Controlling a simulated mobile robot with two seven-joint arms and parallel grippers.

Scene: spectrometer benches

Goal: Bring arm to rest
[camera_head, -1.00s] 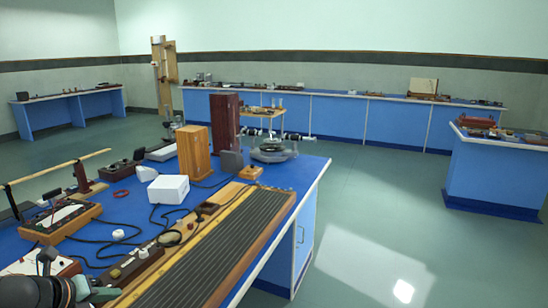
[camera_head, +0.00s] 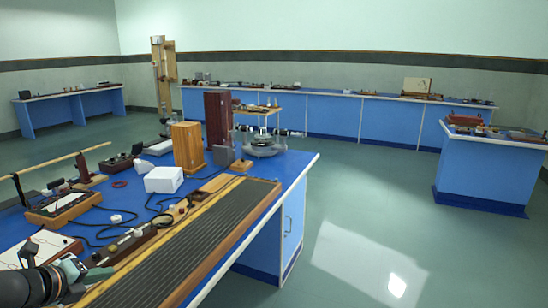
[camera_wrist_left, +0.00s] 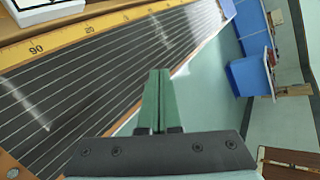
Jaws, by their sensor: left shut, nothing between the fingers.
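My left gripper (camera_head: 100,272) is low at the left in the head view, above the front of the blue-topped bench (camera_head: 297,165). In the left wrist view its two green fingers (camera_wrist_left: 160,95) are together with nothing between them. They point over the long grooved board (camera_wrist_left: 100,75) with its yellow scale, near the bench edge and the floor beyond. The same grooved board (camera_head: 195,240) runs along the bench in the head view. My right gripper is in neither view.
The bench holds a spectrometer (camera_head: 264,143), a wooden box (camera_head: 187,148), a dark red box (camera_head: 218,118), a white box (camera_head: 164,180) and cables. Another bench (camera_head: 485,170) stands at the right. The floor (camera_head: 365,230) between is clear.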

